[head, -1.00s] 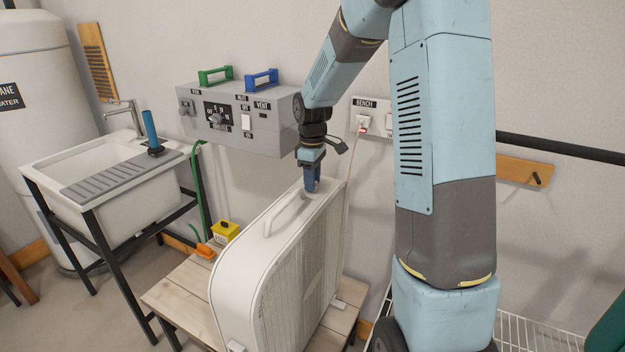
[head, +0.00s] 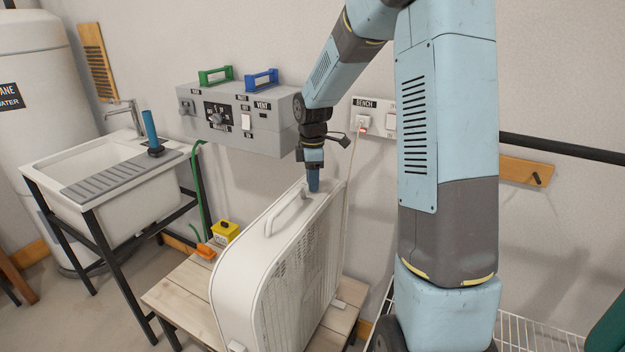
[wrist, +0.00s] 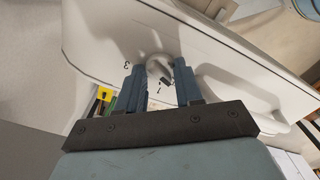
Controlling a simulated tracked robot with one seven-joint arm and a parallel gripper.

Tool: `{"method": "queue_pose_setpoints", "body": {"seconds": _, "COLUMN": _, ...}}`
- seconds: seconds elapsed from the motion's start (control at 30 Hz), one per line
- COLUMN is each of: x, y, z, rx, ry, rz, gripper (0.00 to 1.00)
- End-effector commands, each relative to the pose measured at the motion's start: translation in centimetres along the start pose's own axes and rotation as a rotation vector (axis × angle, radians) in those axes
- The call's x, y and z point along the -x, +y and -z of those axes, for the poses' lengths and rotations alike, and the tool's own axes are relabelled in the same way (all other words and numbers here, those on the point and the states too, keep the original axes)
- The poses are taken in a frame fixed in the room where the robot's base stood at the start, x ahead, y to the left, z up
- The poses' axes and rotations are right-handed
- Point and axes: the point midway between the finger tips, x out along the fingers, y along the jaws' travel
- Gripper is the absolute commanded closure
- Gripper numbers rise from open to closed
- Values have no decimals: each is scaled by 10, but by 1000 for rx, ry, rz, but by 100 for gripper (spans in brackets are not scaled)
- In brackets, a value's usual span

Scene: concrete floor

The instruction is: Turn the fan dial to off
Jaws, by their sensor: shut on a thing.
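The white box fan (head: 240,275) stands upright on a low wooden table. A curved handle (head: 288,215) rises from its top. My gripper (head: 313,187) points down at the fan's top, at the end near the wall. In the wrist view, the fan dial (wrist: 159,68) is a pale round knob between my two blue fingers, partly hidden by them. My gripper is shut on the dial. Dark markings, including a "3", show on the fan top around it. I cannot clearly read which setting the dial points to.
A grey control box (head: 240,125) with switches and green and blue handles hangs on the wall behind. A bench outlet (head: 363,123) with a plugged cord is to its right. A sink (head: 110,185) stands at left. A yellow box (head: 225,232) sits behind the fan.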

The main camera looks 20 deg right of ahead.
Motion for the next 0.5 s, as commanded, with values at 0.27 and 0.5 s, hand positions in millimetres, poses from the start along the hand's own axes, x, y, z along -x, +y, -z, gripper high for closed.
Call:
{"method": "queue_pose_setpoints", "body": {"seconds": 0.27, "x": 0, "y": 0, "z": 0, "rx": 1, "ry": 0, "rz": -1, "gripper": 95}}
{"method": "queue_pose_setpoints", "body": {"seconds": 0.5, "x": 0, "y": 0, "z": 0, "rx": 0, "ry": 0, "rz": -1, "gripper": 45}}
